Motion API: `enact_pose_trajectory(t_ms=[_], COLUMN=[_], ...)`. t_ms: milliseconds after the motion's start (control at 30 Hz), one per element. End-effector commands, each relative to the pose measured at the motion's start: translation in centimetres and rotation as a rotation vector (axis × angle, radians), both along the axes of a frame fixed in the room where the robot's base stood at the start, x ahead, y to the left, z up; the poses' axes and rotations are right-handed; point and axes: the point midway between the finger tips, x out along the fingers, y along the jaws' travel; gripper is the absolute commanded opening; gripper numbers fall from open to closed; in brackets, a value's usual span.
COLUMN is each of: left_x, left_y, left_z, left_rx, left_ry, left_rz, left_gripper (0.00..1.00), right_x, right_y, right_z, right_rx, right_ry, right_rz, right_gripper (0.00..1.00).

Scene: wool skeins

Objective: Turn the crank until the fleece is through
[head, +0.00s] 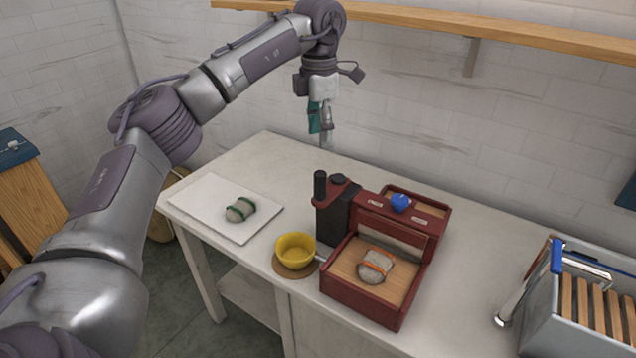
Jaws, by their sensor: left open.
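The red crank machine (400,222) stands on the table with an open wooden tray at its front and another behind. Its black crank handle (320,186) stands upright at the left, beside a dark round hub. A grey fleece bundle (373,268) with an orange band lies in the front tray. A second grey bundle (240,210) with green bands lies on a white board at the left. My left gripper (321,126) points down, open and empty, above the table's back edge and apart from the crank handle. My right gripper is out of view.
A yellow bowl (296,249) sits on a round brown mat (279,266) just left of the machine. A wooden shelf (470,26) runs along the wall.

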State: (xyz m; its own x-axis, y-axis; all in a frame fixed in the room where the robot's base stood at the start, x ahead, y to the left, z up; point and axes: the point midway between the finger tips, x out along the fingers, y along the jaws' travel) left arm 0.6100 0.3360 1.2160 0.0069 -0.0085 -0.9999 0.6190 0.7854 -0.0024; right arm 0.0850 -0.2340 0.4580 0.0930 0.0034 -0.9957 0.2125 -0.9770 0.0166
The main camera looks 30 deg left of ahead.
Motion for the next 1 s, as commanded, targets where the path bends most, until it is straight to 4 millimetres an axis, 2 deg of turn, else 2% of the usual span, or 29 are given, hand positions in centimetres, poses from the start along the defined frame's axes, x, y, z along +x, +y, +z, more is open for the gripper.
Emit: enact_pose_trajectory(t_ms=[167, 500, 700, 800, 1000], left_x=[-0.2, -0.3, -0.2, -0.2, -0.2], left_y=[0.5, 0.3, 0.3, 0.3, 0.3], left_z=[-1.3, -8.2, -11.6, -12.7, -13.5], left_rx=[0.013, 0.009, 0.009, 0.01, 0.009], left_ry=[0.01, 0.01, 0.008, 0.008, 0.005], left_rz=[0.008, 0.004, 0.005, 0.004, 0.004], left_gripper=[0.55, 0.55, 0.55, 0.55, 0.55], right_x=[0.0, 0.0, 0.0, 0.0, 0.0], right_y=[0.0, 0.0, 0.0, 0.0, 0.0], right_z=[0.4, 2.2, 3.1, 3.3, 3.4], right_rx=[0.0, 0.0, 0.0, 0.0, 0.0], right_ry=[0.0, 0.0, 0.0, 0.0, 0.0], right_rz=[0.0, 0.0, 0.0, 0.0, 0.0], right_gripper=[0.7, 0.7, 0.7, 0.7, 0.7])
